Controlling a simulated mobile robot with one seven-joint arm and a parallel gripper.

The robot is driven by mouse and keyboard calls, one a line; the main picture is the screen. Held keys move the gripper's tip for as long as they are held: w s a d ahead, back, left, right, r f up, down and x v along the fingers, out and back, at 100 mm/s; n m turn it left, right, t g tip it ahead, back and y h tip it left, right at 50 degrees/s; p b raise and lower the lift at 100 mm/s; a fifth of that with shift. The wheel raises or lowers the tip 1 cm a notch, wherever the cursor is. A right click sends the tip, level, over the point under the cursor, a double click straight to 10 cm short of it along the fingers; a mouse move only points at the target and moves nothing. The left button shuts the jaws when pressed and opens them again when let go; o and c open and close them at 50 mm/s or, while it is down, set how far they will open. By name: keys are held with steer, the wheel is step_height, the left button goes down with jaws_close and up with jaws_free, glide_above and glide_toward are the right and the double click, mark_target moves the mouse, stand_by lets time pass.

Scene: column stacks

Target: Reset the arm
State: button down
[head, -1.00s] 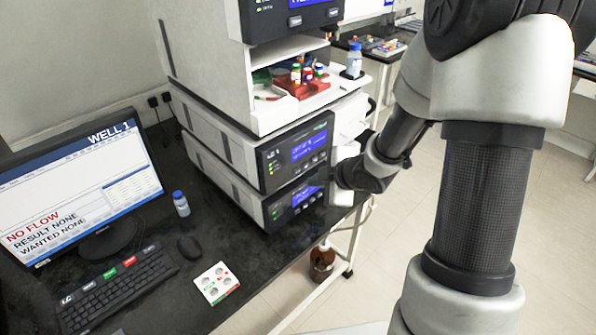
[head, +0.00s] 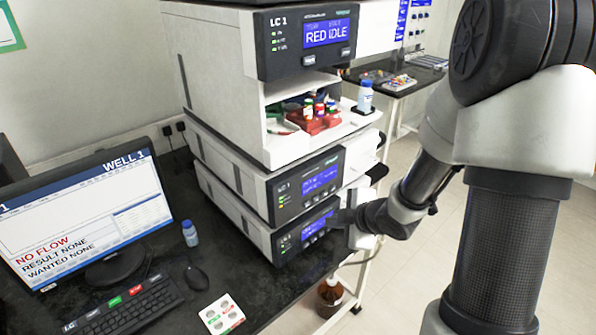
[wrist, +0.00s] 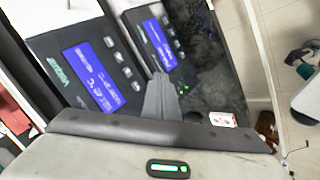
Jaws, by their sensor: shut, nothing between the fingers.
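My arm comes down from the upper right in the head view and bends left toward the LC 1 stack (head: 300,190). My gripper (head: 338,217) is in front of the right end of the stack's lowest module, close to its blue screen. I cannot tell whether it touches the panel. In the wrist view my gripper (wrist: 160,80) shows as dark fingers closed together with nothing between them. Two module panels with lit blue screens (wrist: 93,77) lie beyond it.
An open shelf holds a red rack (head: 312,122) of vials and a blue-capped bottle (head: 365,97). Floor at right is open.

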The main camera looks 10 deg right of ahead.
steer(key=s+d+r+m+h+p, duration=0.1)
steer(key=s+d+r+m+h, duration=0.15)
steer(key=r, duration=0.35)
steer(key=s+d+r+m+h, duration=0.1)
steer(key=d+r+m, duration=0.1)
steer(key=r+m, duration=0.25)
steer(key=s+d+r+m+h+p, duration=0.1)
steer(key=s+d+r+m+h, duration=0.1)
steer(key=r, duration=0.5)
steer(key=s+a+r+m+g, duration=0.1)
steer(key=s+a+r+m, duration=0.1)
steer(key=s, duration=0.4)
steer(key=s+a+r+m+y, duration=0.1)
steer(key=s+a+r+m, duration=0.1)
steer(key=s, duration=0.3)
steer(key=s+a+r+m+g+y+p, duration=0.1)
steer(key=s+a+r+m, duration=0.2)
steer(key=s, duration=0.3)
steer(key=shift+s+a+m+g, duration=0.25)
steer(key=shift+s+m+g, duration=0.1)
steer(key=shift+m, duration=0.25)
steer(key=shift+s, duration=0.1)
